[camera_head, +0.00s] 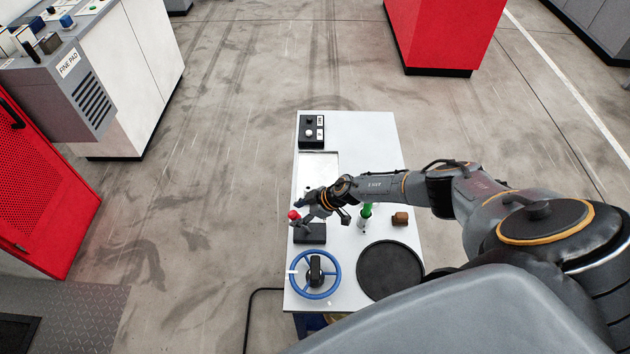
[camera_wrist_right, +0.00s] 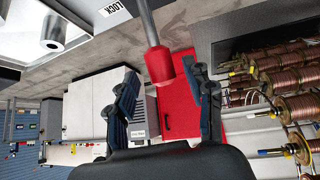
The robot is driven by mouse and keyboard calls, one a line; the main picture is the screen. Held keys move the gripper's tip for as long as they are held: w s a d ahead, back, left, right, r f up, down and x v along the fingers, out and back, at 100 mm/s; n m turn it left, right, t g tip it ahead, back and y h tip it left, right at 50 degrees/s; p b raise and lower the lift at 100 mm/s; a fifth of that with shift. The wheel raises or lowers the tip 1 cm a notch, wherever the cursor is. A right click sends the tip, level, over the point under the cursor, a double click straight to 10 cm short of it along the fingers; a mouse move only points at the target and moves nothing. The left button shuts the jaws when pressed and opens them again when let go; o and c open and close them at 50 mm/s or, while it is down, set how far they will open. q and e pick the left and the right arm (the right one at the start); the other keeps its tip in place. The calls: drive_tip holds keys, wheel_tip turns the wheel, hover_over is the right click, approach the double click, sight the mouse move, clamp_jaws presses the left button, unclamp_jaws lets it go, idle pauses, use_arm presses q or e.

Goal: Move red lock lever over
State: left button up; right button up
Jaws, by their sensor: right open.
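The red-knobbed lock lever (camera_head: 294,215) stands over a small black base (camera_head: 310,234) at the left edge of the white worktable. In the wrist view its grey rod comes down from the top and ends in the red knob (camera_wrist_right: 158,65). My right gripper (camera_head: 303,208) is at the knob, with its fingers open. In the wrist view the fingers (camera_wrist_right: 161,78) stand on either side of the knob, with a gap showing on both sides. A "LOCK" label (camera_wrist_right: 111,9) shows near the rod. My left gripper is not in view.
Open floor lies left of the table. In the wrist view, copper spools (camera_wrist_right: 285,80) show at right.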

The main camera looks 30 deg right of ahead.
drive_tip(key=v, duration=0.8)
drive_tip(key=shift+d+r, duration=0.3)
